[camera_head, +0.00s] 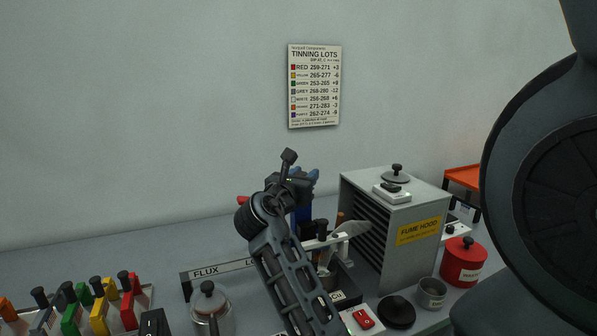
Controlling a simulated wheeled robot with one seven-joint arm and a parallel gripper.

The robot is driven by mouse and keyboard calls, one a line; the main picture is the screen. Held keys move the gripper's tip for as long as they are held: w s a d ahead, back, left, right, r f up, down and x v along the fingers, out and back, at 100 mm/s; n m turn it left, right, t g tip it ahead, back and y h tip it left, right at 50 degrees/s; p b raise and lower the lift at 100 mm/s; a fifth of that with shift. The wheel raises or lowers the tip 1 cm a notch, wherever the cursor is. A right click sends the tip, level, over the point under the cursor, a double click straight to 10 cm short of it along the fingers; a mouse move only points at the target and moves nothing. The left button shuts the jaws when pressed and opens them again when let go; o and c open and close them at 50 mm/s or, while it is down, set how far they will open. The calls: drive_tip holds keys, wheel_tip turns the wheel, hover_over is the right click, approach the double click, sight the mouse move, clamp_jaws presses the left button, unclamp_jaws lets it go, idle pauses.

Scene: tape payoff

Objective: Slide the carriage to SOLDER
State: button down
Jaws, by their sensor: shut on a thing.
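A dark rail block with a white FLUX label (207,272) and a second label starting "LO" runs across the bench, partly behind my arm. My gripper (290,192) is over the rail at the centre, shut on a part of the carriage; its fingertips are mostly hidden by my wrist. Blue parts (301,214) show just behind the wrist; I cannot tell what they belong to. A pale bar (324,241) with a black knob stands right of my arm, above a dark box labelled Cu (337,296). No SOLDER label is readable.
A grey fume hood (417,252) stands close on the right, with a red pot (463,262), a grey cup (432,293) and a red switch (363,319) near it. A lidded metal pot (209,306) stands front left. Coloured clips (98,312) stand far left.

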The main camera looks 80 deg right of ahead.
drive_tip(key=shift+s+d, duration=0.15)
drive_tip(key=shift+s, duration=0.15)
drive_tip(key=c, duration=0.7)
unclamp_jaws()
drive_tip(key=shift+c, duration=0.2)
drive_tip(key=w+a, duration=0.1)
drive_tip(key=a, duration=0.6)
drive_tip(key=shift+w+a+b, duration=0.25)
drive_tip(key=shift+a+b, duration=0.05)
